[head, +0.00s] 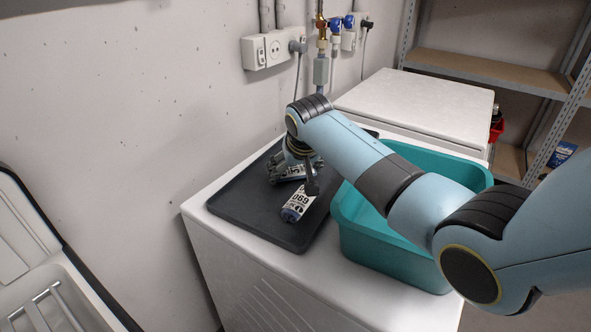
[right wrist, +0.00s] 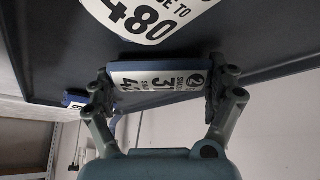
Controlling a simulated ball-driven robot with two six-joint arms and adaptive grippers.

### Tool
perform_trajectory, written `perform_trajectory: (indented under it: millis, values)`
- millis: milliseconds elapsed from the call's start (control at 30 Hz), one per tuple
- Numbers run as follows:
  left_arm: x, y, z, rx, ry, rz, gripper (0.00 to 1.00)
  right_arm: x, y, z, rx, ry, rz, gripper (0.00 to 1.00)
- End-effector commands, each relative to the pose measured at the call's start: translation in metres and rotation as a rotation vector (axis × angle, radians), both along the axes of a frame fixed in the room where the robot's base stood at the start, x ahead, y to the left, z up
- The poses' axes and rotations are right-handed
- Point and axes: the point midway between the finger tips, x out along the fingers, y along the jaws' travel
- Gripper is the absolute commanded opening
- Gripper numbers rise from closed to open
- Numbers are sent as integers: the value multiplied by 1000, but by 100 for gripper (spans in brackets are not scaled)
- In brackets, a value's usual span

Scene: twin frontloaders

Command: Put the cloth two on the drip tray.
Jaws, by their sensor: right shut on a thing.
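My right gripper (head: 292,178) is over the far part of the dark drip tray (head: 238,208), pointing down. It is shut on a folded thing with a white label (head: 293,171). In the right wrist view the held thing (right wrist: 158,80) shows a circled 2 on its label, matching cloth two, and sits between both fingers. The tray (right wrist: 60,50) is close behind it; I cannot tell whether they touch. A rolled, white-labelled item (head: 297,204) with dark blue ends lies on the tray nearer the front. My left gripper is not in view.
A teal basin (head: 385,243) stands right of the tray on the white machine (head: 270,295), under my right arm. A second white machine (head: 420,100) stands behind. Wall sockets (head: 273,48) and pipes are at the back. The tray's left and front parts are bare.

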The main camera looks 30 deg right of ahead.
Motion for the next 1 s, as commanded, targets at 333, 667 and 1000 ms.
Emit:
perform_trajectory:
  millis: [333, 667, 1000]
  values:
    - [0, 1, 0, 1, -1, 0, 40, 0, 0, -2, 0, 0, 0, 100]
    - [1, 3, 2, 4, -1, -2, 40, -3, 1, 8, 0, -1, 0, 100]
    - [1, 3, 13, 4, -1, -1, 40, -36, 14, 70, 0, -3, 1, 100]
